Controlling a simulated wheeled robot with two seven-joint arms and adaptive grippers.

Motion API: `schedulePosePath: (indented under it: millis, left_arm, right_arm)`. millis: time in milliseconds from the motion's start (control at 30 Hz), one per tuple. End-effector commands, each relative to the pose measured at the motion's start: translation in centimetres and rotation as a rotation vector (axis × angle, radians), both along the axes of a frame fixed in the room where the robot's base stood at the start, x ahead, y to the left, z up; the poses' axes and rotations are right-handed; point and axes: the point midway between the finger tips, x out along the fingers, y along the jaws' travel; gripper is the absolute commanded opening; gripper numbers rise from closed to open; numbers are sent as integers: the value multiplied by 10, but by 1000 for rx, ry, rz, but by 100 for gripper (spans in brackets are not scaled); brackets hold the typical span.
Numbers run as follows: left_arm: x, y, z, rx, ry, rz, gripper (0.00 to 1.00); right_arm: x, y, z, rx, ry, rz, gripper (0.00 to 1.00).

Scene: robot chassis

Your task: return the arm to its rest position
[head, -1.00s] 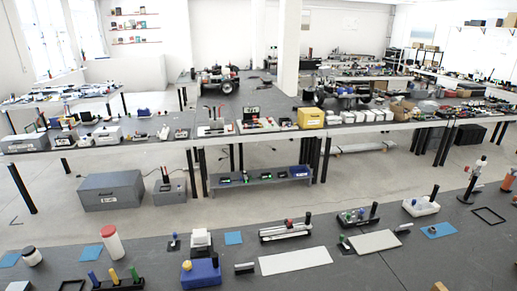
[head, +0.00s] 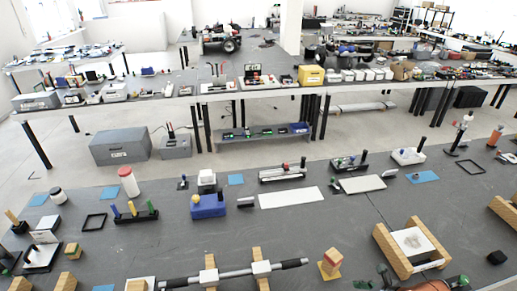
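Neither of my grippers shows in the head view, and I see no part of my arms that I can be sure of. The dark grey near table (head: 330,215) fills the lower half of the view. A dark bar with a silver middle (head: 235,273) lies across two wooden supports at the front. A wooden-sided holder with a white panel (head: 412,245) stands at the front right. An orange and black object (head: 450,284) is cut off by the bottom edge.
A blue box (head: 208,206), a white plate (head: 291,197) and a red-capped white bottle (head: 128,182) stand farther back on the near table. A wooden block on a yellow base (head: 331,263) is at the front. Bare tabletop lies between. A second long table (head: 175,99) stands behind.

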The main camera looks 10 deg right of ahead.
Motion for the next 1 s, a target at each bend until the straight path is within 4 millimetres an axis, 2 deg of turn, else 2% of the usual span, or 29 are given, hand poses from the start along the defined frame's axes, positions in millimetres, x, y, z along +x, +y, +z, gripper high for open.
schedulePosePath:
  millis: [167,367,500,600,667,700,767,800,867,900,967,1000]
  left_arm:
    - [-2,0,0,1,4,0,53]
    - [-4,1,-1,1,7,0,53]
    - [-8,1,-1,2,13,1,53]
    - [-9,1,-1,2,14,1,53]
    - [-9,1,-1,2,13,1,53]
    - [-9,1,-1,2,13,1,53]
    - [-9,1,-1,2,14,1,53]
    - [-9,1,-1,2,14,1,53]
    - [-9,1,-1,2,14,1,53]
    - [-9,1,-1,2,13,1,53]
    - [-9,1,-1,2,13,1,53]
    - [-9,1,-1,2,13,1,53]
  right_arm:
    - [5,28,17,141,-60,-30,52]
    - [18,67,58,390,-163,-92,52]
    - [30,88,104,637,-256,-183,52]
    - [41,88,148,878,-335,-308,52]
    - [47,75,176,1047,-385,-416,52]
    - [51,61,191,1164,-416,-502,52]
    - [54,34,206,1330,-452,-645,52]
    - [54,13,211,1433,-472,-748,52]
    - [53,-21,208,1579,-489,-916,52]
    - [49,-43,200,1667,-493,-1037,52]
    - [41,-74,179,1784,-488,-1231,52]
    - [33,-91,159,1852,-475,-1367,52]
